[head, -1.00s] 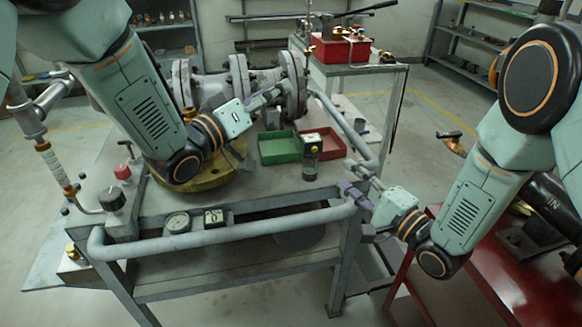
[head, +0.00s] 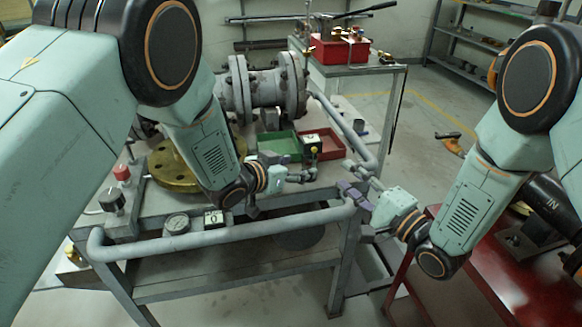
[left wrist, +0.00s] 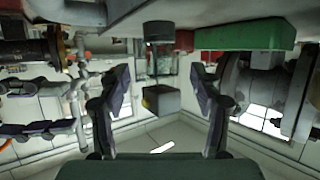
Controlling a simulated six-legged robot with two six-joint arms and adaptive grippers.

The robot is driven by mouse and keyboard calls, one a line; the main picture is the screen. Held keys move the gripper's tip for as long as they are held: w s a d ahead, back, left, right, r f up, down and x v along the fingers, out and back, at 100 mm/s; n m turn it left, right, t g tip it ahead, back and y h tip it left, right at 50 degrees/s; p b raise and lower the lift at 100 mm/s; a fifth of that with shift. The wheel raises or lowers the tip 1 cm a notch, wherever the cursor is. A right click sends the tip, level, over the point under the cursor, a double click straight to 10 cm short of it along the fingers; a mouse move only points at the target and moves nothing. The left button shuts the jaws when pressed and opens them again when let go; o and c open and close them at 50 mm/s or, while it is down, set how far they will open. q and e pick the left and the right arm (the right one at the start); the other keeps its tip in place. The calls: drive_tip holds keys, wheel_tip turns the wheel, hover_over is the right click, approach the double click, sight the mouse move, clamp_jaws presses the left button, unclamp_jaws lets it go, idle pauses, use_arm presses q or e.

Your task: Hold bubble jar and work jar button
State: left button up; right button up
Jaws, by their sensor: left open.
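The bubble jar (head: 313,146) stands on the grey workbench (head: 130,222), in front of the trays, with a dark top and a yellow spot on it. In the left wrist view it appears upside down, with a clear body (left wrist: 163,65) and a dark block-like cap (left wrist: 162,100) bearing the yellow spot. My left gripper (head: 305,168) is open in front of the jar. In the left wrist view its fingertips (left wrist: 162,82) are on either side of the jar, apart from it. My right gripper (head: 358,208) appears open and empty near the bench rail's right end.
A green tray (head: 278,145) and a red tray (head: 330,152) lie behind the jar. A grey pipe rail (head: 240,226) runs along the bench front. A flanged valve body (head: 265,92), a gauge (head: 177,223) and a counter block (head: 213,219) are nearby.

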sight(305, 165)
use_arm(q)
drive_tip(key=shift+x, duration=3)
drive_tip(key=shift+s, duration=0.1)
drive_tip(key=shift+c, duration=0.3)
clamp_jaws()
drive_tip(key=shift+r, duration=0.1)
use_arm(e)
clamp_jaws()
